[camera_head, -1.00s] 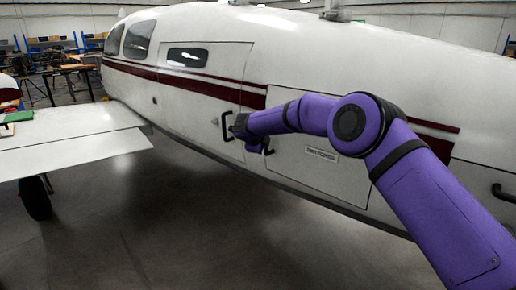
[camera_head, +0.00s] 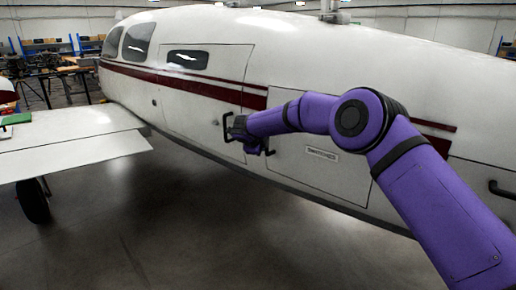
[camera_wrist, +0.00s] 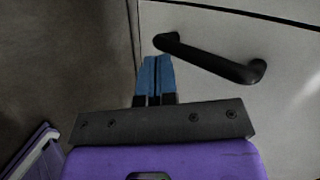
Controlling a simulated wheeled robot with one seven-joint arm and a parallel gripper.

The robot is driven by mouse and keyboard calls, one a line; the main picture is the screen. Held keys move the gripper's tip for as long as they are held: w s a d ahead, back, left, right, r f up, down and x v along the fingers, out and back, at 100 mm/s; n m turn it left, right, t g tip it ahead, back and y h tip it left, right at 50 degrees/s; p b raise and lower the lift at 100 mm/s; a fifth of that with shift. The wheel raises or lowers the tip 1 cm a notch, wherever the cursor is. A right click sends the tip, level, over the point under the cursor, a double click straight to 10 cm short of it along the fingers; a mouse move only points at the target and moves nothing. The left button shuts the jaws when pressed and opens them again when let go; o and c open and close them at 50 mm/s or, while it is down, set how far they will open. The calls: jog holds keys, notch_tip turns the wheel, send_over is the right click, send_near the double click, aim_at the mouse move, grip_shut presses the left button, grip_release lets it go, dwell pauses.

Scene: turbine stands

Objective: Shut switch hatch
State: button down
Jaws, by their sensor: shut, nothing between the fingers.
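The switch hatch (camera_head: 322,180) is a white panel low on the aircraft's side, with a "SWITCHES" label (camera_head: 322,155). Its panel looks nearly level with the fuselage in the head view; I cannot tell whether a small gap remains. Its dark handle (camera_head: 270,149) is partly hidden by my gripper (camera_head: 238,132), which is at the hatch's left edge. In the wrist view a black bar handle (camera_wrist: 210,58) crosses a white panel. My gripper's blue fingers (camera_wrist: 157,62) are together and empty, close beside the handle's left end; contact is unclear.
A cabin door with another dark handle (camera_head: 228,127) is just left of my gripper. A white wing (camera_head: 75,140) extends at left above a wheel (camera_head: 34,200). The grey floor (camera_head: 200,230) below the fuselage is clear. Workbenches stand far back left.

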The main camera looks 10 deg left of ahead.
jog(key=a+f+v, duration=0.1)
jog(key=a+v, duration=0.1)
jog(key=v, duration=0.8)
jog(key=s+d+r+n+t+y, duration=0.1)
jog(key=d+r+n+t+y, duration=0.3)
jog(key=r, duration=0.7)
jog(key=s+d+r+n+t+y, duration=0.1)
jog(key=d+r+n, duration=0.3)
jog(key=r, duration=0.7)
jog(key=s+d+r+n+g+y, duration=0.1)
jog(key=s+d+r+n+y, duration=0.2)
jog(key=s+d+r+n, duration=0.55)
jog(key=s+d+f+n+g+h, duration=0.1)
jog(key=s+d+f, duration=0.4)
jog(key=s+d, duration=0.6)
jog(key=s+d+f+n+g+h, duration=0.1)
jog(key=s+d+f+g+h, duration=0.2)
jog(key=s+d, duration=0.8)
jog(key=s+d+f+n+g+h, duration=0.1)
jog(key=s+d+f+g, duration=0.3)
jog(key=s+d, duration=0.8)
jog(key=s+f+h, duration=0.1)
jog(key=s+f, duration=0.1)
jog(key=s, duration=0.3)
jog(key=shift+f, duration=0.3)
jog(key=shift+d+n, duration=0.1)
jog(key=shift+n, duration=0.15)
